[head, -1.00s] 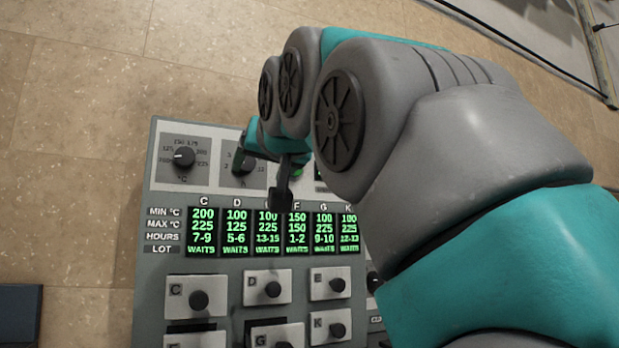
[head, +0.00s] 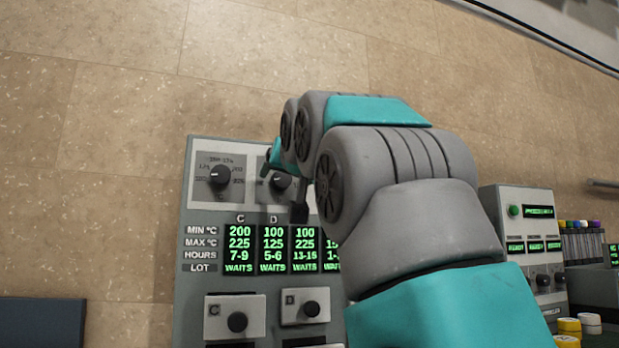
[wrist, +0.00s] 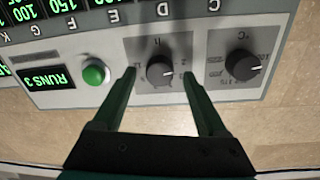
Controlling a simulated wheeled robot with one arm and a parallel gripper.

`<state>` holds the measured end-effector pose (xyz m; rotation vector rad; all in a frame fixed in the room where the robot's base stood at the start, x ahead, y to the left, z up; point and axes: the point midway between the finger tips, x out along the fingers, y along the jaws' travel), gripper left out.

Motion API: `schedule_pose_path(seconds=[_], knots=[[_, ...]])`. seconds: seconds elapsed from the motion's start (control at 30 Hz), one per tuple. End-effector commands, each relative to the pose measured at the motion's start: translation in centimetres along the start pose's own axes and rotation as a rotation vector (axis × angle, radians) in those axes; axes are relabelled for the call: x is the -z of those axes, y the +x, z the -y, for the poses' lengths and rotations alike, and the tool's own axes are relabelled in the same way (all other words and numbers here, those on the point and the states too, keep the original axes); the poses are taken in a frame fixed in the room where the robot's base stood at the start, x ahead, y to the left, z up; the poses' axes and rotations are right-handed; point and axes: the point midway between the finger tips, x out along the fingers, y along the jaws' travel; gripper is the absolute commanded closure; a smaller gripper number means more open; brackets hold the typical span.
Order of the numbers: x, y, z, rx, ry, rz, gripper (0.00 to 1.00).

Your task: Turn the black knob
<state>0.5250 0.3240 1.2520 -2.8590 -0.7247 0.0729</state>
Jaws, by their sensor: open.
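Two black knobs sit on the grey control panel. My gripper (wrist: 159,74) is open, with one finger on each side of the hours knob. Contact with the knob cannot be told.
A green button (wrist: 95,73) and a "RUNS 3" display (wrist: 46,77) lie beside the hours knob. Another machine (head: 527,240) and several tubes (head: 583,242) stand at right.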

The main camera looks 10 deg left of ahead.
Motion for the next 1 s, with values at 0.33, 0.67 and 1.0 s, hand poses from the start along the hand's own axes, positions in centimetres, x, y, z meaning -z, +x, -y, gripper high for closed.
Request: schedule_pose_path(seconds=[0.33,0.67,1.0], knots=[[0.02,1.02,0.01,0.0,-0.001,-0.001,0.25],[0.01,1.01,0.01,0.0,-0.001,-0.001,0.53],[0.01,1.01,0.01,0.0,-0.001,-0.001,0.91]])
